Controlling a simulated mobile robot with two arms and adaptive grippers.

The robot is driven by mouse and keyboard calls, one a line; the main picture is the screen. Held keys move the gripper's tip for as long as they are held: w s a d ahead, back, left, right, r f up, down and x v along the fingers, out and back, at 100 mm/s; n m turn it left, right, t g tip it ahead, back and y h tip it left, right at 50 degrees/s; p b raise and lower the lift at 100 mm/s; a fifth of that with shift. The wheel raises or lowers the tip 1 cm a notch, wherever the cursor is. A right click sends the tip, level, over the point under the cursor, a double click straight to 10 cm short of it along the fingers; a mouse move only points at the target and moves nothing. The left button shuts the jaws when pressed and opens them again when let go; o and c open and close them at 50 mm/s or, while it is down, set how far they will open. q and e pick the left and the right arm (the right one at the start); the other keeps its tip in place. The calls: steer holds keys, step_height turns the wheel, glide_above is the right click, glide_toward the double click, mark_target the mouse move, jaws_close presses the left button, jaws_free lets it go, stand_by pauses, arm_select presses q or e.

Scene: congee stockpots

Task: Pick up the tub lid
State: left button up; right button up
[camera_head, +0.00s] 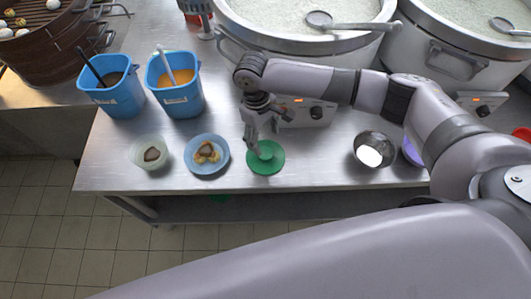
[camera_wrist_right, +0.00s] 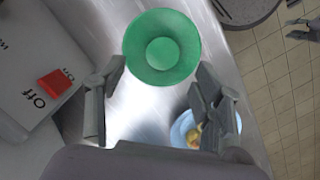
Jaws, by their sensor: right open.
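The tub lid (camera_head: 274,160) is a round green disc with a raised round centre, lying on the steel table near its front edge. It also shows whole in the right wrist view (camera_wrist_right: 162,70). My right gripper (camera_head: 262,142) is over the lid's back part in the head view. In the right wrist view my right gripper (camera_wrist_right: 160,100) has its fingers wide apart with nothing between them, and the lid lies beyond the fingertips. A dark grey shape at the upper right edge of that view may be my left gripper (camera_wrist_right: 301,27); its opening is unclear.
A blue plate (camera_head: 208,172) with food and a pale bowl (camera_head: 137,158) stand left of the lid. A metal bowl (camera_head: 374,137) is to the right. Two blue tubs (camera_head: 183,107) (camera_head: 117,103) and large stockpots (camera_head: 300,44) stand behind.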

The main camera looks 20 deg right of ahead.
mark_target(265, 153)
steer(key=shift+s+f, duration=0.1)
steer(key=shift+f, duration=0.65)
steer(key=shift+s+f+p, duration=0.15)
steer(key=shift+f+p, duration=0.3)
steer(key=shift+f, duration=0.9)
steer(key=shift+s+f+p, duration=0.15)
steer(key=shift+f+p, duration=0.3)
steer(key=shift+f, duration=0.9)
steer(key=shift+c, duration=0.2)
steer(key=c, duration=0.9)
steer(key=shift+r, duration=0.15)
